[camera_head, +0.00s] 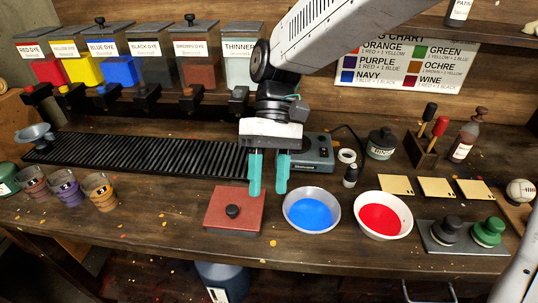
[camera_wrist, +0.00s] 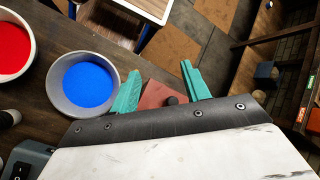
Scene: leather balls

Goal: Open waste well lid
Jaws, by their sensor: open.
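In the wrist view my gripper (camera_wrist: 159,85) hides part of the lid.
A bowl of blue dye (camera_head: 312,211) stands close to the right of the lid, then a white bowl of red dye (camera_head: 383,215). A ridged black mat (camera_head: 140,153) lies behind the lid. A grey device (camera_head: 313,154) stands behind my gripper. Cups (camera_head: 99,191) stand left.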

